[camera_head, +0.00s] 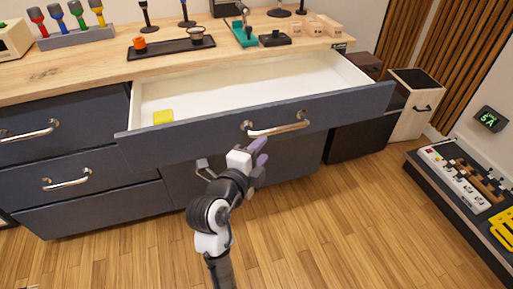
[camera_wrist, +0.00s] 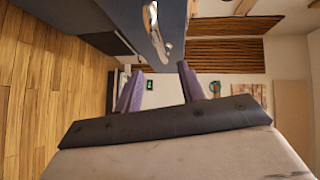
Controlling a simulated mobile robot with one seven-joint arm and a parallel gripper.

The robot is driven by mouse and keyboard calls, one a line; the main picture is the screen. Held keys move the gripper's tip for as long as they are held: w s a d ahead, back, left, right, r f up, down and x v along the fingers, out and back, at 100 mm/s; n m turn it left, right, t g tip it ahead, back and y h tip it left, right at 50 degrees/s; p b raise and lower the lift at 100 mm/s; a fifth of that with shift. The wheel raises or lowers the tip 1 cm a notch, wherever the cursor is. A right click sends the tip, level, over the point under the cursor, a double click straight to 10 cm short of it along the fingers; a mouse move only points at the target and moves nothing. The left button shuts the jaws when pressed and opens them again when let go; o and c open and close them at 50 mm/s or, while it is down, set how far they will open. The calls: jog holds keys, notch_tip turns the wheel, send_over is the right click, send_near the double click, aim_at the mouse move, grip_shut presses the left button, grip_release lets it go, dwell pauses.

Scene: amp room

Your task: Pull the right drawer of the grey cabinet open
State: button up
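The grey cabinet (camera_head: 95,199) is dark blue-grey with a wooden top. Its upper right drawer (camera_head: 355,107) stands pulled well out, showing a white interior with a yellow block (camera_head: 163,117) inside at the left. The drawer's silver bar handle (camera_head: 277,128) is on its front and also shows in the wrist view (camera_wrist: 155,32). My gripper (camera_head: 263,151) is just below and in front of this handle. In the wrist view its two purple fingers (camera_wrist: 160,68) are spread apart with nothing between them, and the handle lies beyond their tips, apart from them.
On the top are a dark tray (camera_head: 170,47), a teal stand (camera_head: 243,35) and wooden blocks (camera_head: 315,27). Left drawers are shut. A pedal board (camera_head: 470,185) lies at the right. The wooden floor (camera_head: 330,220) in front is clear.

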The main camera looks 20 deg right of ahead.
jog(key=p+v, duration=0.1)
jog(key=p, duration=0.2)
jog(key=shift+s+a+r, duration=0.15)
jog(key=shift+s+a, duration=0.05)
jog(key=shift+s, duration=0.05)
dwell(0.4)
